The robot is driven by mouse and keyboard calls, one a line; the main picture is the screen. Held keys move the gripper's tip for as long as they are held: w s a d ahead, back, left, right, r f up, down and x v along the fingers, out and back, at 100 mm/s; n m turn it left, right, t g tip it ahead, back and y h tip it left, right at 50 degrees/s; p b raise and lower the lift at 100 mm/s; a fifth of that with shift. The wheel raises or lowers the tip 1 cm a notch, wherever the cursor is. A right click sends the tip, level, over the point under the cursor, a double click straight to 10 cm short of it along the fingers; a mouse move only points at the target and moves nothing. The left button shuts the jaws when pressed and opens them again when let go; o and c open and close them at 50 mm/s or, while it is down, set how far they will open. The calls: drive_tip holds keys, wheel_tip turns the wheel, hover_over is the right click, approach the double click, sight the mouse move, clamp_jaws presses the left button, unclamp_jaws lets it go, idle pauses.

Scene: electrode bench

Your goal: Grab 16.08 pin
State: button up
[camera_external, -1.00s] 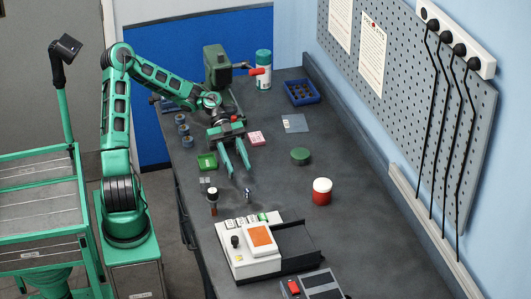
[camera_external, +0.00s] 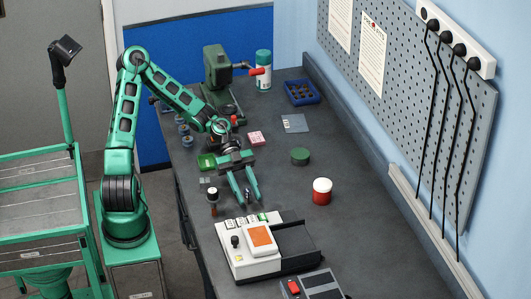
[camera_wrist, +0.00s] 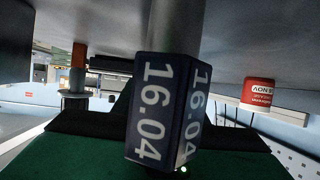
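A small pin (camera_external: 247,193) stands on the bench near its left front part. In the wrist view a steel pin (camera_wrist: 176,27) with a dark handle block (camera_wrist: 155,108) fills the middle, very close. The block reads "16.04" on both visible faces. I see no label reading 16.08. My gripper (camera_external: 248,200) has its two green fingers apart, reaching over the bench with the small pin between them. I cannot tell whether either finger touches it.
A brown-and-dark upright piece (camera_external: 213,198) stands just left of the fingers. A white instrument (camera_external: 247,264) is in front, a red jar (camera_external: 321,192) to the right. Bench between jar and gripper is clear.

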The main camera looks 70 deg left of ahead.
drive_tip(key=shift+d, duration=0.15)
clamp_jaws()
drive_tip(key=shift+r, duration=0.1)
